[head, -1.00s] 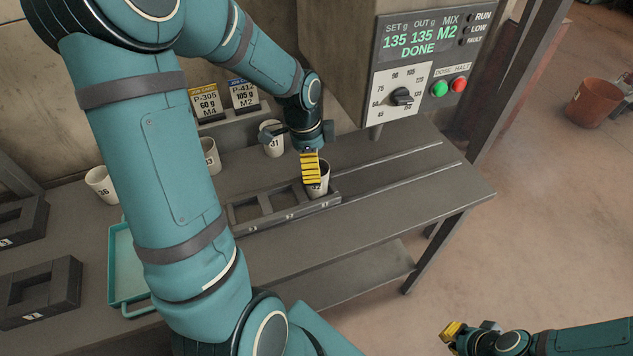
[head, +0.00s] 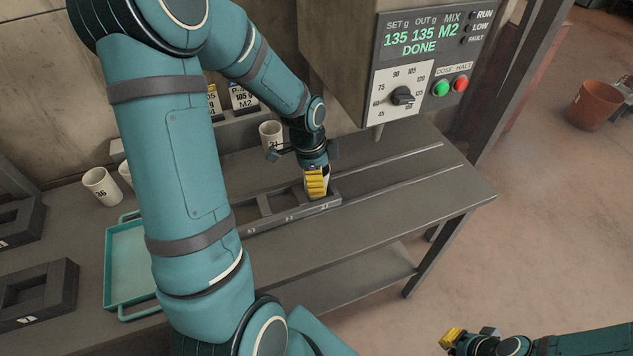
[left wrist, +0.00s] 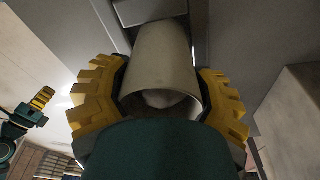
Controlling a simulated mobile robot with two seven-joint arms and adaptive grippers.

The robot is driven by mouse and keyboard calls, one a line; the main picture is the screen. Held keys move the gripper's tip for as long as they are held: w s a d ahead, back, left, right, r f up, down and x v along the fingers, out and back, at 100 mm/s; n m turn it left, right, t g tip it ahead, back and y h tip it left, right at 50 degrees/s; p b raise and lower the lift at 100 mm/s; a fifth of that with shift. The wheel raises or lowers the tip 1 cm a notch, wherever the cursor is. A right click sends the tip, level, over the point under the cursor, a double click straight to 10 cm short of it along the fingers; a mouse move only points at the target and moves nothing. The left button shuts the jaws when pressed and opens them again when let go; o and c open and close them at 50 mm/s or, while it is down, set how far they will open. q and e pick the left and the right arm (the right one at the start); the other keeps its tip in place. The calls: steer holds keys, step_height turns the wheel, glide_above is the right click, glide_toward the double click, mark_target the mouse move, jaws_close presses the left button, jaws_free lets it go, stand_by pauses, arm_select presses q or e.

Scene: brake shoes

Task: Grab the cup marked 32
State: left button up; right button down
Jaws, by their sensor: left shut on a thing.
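My left gripper (head: 317,183) points down at the right end of the dark slotted rack (head: 262,207). Its yellow fingers are shut on a pale cup (head: 328,179), which is mostly hidden by the fingers in the head view. In the left wrist view the cup (left wrist: 162,65) sits between both yellow finger pads, its open rim toward the camera. Its number cannot be read now. My right gripper (head: 451,336) is far off at the lower right, over the floor; its opening is unclear.
A cup (head: 271,135) stands behind my left gripper, its number partly hidden. A cup marked 36 (head: 101,186) stands at left, another half hidden beside it. A teal tray (head: 122,256) and dark holders (head: 40,295) are at left. A dispenser (head: 345,60) overhangs behind; the table's right side is clear.

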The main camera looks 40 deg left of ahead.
arm_select(q)
steer(key=shift+r, duration=0.2)
stand_by(0.3)
steer(key=shift+r+p, duration=0.5)
steer(key=shift+r, duration=1.2)
steer(key=shift+s+d+f, duration=0.1)
steer(key=shift+s+d, duration=0.05)
steer(key=shift+d, duration=0.15)
steer(key=shift+s+d+b, duration=0.55)
steer(key=shift+s+d, duration=0.75)
steer(key=shift+d, duration=1.2)
steer(key=shift+s+d+b, duration=0.5)
steer(key=shift+s+d, duration=0.8)
steer(key=shift+d, duration=1.25)
steer(key=shift+s+d+b, duration=0.55)
steer(key=shift+s+d, duration=0.75)
steer(key=shift+d, duration=1.2)
